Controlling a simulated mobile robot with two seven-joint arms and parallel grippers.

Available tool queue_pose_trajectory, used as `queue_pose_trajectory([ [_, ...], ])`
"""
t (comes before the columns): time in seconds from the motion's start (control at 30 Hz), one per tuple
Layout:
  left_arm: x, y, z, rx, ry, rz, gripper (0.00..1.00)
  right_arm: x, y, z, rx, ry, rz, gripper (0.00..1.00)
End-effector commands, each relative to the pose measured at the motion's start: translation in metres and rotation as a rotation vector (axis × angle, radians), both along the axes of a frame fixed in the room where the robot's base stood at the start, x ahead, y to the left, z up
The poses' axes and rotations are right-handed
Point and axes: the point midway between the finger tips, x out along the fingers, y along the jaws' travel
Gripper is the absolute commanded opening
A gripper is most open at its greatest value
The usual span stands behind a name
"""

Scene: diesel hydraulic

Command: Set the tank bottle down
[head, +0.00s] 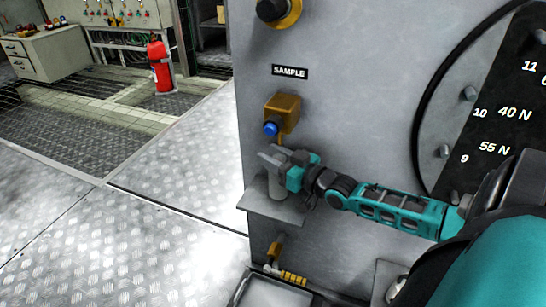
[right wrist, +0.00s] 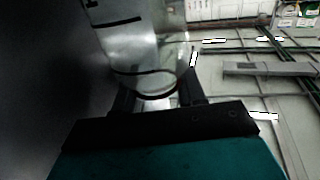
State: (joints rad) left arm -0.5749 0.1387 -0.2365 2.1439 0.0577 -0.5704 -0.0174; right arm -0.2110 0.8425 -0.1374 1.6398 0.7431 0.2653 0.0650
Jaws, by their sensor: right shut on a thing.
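The tank bottle (head: 278,188) is a small grey, clear-looking vessel below the sample tap, over a small grey shelf (head: 255,203) on the panel. It looks upright. I cannot tell whether its base touches the shelf. My right gripper (head: 272,161) is shut on the bottle near its top, reaching in from the right. In the right wrist view the bottle (right wrist: 135,45) shows as a clear cylinder with black marks between the dark fingers (right wrist: 157,100). My left gripper is in no view.
A brass tap with a blue knob (head: 271,128) sits just above the gripper, under the SAMPLE label (head: 290,72). A lower brass fitting (head: 274,250) and a tray (head: 272,293) lie below the shelf. A large dial (head: 510,110) is at right. Open floor is at left.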

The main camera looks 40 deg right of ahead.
Motion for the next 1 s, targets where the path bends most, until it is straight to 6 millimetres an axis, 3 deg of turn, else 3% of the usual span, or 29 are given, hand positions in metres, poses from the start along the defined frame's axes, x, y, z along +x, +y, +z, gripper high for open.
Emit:
queue_pose_trajectory([
  [0.13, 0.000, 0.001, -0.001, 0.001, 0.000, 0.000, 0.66, 0.000, 0.000, -0.001, 0.001, 0.000, 0.000, 0.50],
  [0.47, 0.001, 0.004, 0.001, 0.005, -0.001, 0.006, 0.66, -0.003, 0.000, 0.002, 0.000, 0.002, 0.000, 0.50],
  [0.67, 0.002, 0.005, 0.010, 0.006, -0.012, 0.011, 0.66, -0.026, -0.004, 0.002, 0.000, 0.006, 0.000, 0.50],
  [1.0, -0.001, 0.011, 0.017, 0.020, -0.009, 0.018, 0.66, -0.083, -0.013, 0.003, 0.000, 0.005, 0.000, 0.50],
])
